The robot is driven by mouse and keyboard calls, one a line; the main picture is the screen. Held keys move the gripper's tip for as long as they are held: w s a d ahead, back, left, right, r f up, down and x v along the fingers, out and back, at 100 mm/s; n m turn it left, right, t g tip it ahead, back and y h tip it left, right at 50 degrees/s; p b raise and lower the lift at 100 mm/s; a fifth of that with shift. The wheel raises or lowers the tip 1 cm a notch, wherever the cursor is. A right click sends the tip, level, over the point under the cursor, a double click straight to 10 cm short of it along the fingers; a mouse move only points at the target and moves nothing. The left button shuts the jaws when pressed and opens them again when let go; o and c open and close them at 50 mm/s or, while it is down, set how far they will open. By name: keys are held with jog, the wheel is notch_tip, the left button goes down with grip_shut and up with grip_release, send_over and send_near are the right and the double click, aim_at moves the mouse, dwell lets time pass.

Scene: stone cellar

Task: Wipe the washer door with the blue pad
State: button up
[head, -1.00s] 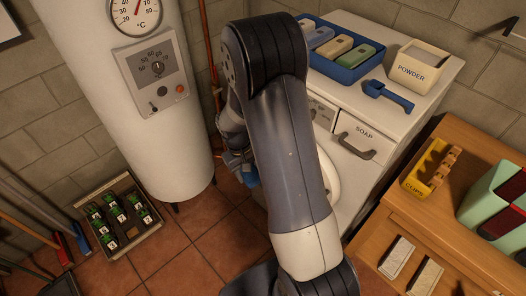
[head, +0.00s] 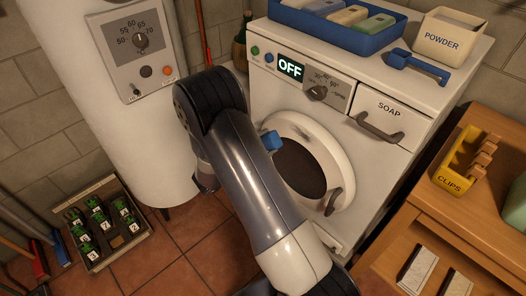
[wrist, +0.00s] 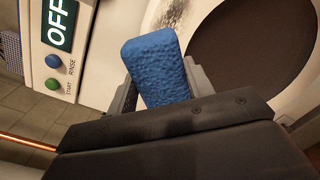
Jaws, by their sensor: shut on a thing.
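The washer door (head: 336,150) is a round white ring with a dark window, closed on the white washer's front. In the wrist view the door (wrist: 222,12) fills the upper right, with a dark speckled smudge on its ring. The blue pad (wrist: 155,62) stands up between the fingers of my gripper (wrist: 162,88), which is shut on it. In the head view the pad (head: 271,140) shows at the door's upper left edge. I cannot tell whether it touches the ring. My arm hides most of the gripper there.
The washer's display (head: 290,68) reads OFF. A soap drawer (head: 390,112) and a door handle (head: 333,202) stick out. A wooden bench (head: 435,225) stands at right, a white boiler (head: 110,110) at left. A crate of small plants (head: 105,225) sits on the floor.

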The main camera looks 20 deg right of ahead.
aim_at(318, 146)
jog(key=shift+w+d+t, duration=0.3)
jog(key=shift+w, duration=0.15)
jog(key=shift+p+x, duration=0.65)
jog(key=shift+x, duration=1.85)
jog(key=shift+b+x, duration=0.45)
jog(key=shift+x, duration=0.55)
jog(key=shift+s+d+f+b, duration=0.1)
jog(key=shift+s+d+b, duration=0.65)
jog(key=shift+s, duration=1.15)
jog(key=shift+s+d+r+b, duration=0.1)
jog(key=shift+s+d+b, duration=0.65)
jog(key=shift+s, duration=1.2)
jog(key=shift+s+d+f+b, duration=0.1)
jog(key=shift+s+d+b, duration=0.65)
jog(key=shift+s, duration=1.15)
jog(key=shift+a, duration=0.15)
jog(key=shift+b, duration=0.45)
